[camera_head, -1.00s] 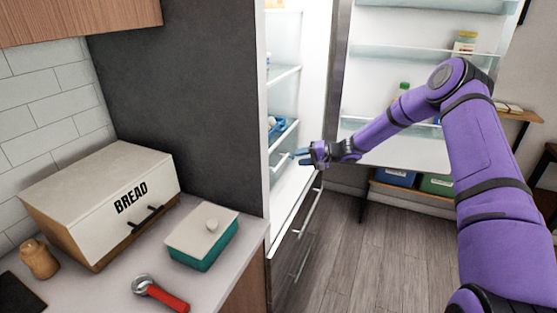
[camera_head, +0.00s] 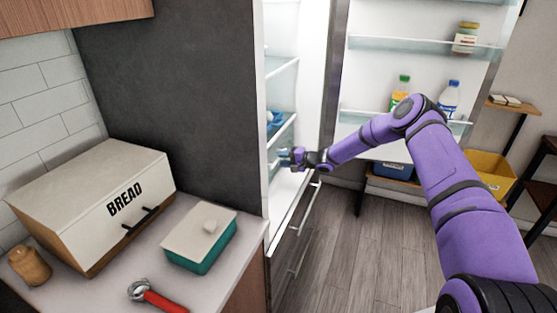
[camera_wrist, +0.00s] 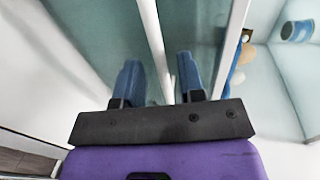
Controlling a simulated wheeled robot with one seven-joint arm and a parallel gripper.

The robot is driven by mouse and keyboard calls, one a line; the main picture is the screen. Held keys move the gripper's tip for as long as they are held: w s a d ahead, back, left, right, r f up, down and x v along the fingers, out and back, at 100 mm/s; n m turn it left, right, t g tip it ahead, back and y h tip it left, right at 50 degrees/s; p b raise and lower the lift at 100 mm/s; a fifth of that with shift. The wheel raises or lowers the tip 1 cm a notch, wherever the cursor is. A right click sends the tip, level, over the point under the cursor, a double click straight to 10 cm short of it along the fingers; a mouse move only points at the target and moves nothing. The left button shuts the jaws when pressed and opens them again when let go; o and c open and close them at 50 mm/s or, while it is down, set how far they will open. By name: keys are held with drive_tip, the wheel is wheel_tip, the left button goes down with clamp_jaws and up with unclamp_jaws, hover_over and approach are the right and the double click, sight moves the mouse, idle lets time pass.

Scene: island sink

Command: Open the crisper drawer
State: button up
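The fridge stands open. A clear, pale-edged bin or drawer front (camera_head: 276,168) shows low inside it, under a shelf (camera_head: 281,131); I take it to be the crisper drawer, and my gripper hides part of it. My gripper (camera_head: 285,158) reaches in at this front. In the wrist view, my gripper (camera_wrist: 158,80) has its two blue fingers apart, with a white edge strip (camera_wrist: 155,45) running between them. Greenish clear panels lie on both sides of the strip. I cannot tell whether the fingers touch it.
The open fridge door (camera_head: 400,85) holds bottles and a jar to the right. A dark panel (camera_head: 180,100) borders the fridge on the left. The counter has a bread box (camera_head: 95,200), a teal butter dish (camera_head: 205,250) and a red-handled tool (camera_head: 160,298). Floor is clear in front.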

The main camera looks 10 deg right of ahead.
drive_tip(key=shift+x, duration=1.25)
drive_tip(key=shift+c, duration=0.4)
clamp_jaws()
drive_tip(key=f+v, duration=0.2)
drive_tip(key=v, duration=1.2)
drive_tip(key=f+v, duration=0.3)
drive_tip(key=v, duration=1.1)
drive_tip(key=shift+s+d+f, duration=0.15)
drive_tip(key=shift+s+d, duration=0.45)
drive_tip(key=shift+d, duration=0.05)
drive_tip(key=shift+o, duration=0.4)
unclamp_jaws()
drive_tip(key=v, duration=1)
drive_tip(key=shift+s+d, duration=0.25)
drive_tip(key=shift+d, duration=0.05)
